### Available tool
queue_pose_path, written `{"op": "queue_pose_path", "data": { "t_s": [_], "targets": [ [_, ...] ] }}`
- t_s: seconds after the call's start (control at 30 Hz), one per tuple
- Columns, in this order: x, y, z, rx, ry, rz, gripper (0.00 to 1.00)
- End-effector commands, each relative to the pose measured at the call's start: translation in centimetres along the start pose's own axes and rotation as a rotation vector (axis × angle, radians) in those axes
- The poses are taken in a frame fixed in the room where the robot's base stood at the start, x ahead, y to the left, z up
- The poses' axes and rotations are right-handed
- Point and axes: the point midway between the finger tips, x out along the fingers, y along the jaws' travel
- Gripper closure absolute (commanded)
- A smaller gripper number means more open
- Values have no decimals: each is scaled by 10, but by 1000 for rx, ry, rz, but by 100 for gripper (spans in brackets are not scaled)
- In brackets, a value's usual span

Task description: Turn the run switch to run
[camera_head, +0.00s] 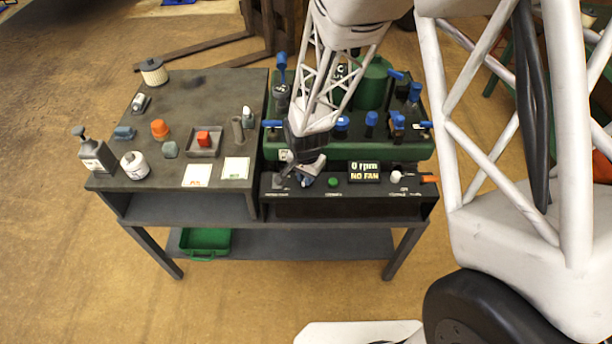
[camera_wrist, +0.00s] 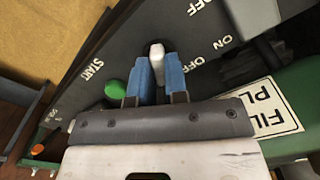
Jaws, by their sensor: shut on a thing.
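The run switch's pale lever (camera_wrist: 157,58) sits between the two blue fingers of my gripper (camera_wrist: 153,82) in the wrist view. The fingers are shut on it. In the head view my gripper (camera_head: 305,180) is low over the left part of the dark control panel (camera_head: 345,205) and hides most of the switch. ON and OFF letters show to the right of the fingers in the wrist view. I cannot tell which mark the lever points at.
A green START button (camera_head: 333,182) is close to the right of my gripper. A display (camera_head: 364,173) reads 0 rpm NO FAN. A white knob (camera_head: 396,176) and an orange lever (camera_head: 430,179) are further right. The green mower engine (camera_head: 370,150) stands behind.

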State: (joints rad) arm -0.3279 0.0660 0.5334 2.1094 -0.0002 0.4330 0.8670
Motion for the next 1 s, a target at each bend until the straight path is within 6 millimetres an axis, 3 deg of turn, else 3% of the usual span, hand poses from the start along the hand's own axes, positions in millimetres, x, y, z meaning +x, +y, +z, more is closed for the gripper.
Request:
{"op": "queue_pose_path", "data": {
  "t_s": [0.23, 0.27, 0.43, 0.77, 1.0],
  "targets": [
    [-1, -1, -1, 1, 1, -2, 100],
    [-1, -1, -1, 1, 1, -2, 85],
    [-1, 0, 0, 0, 1, -1, 61],
    [-1, 0, 0, 0, 1, -1, 61],
    [-14, 0, 0, 0, 1, -1, 61]
  ]
}}
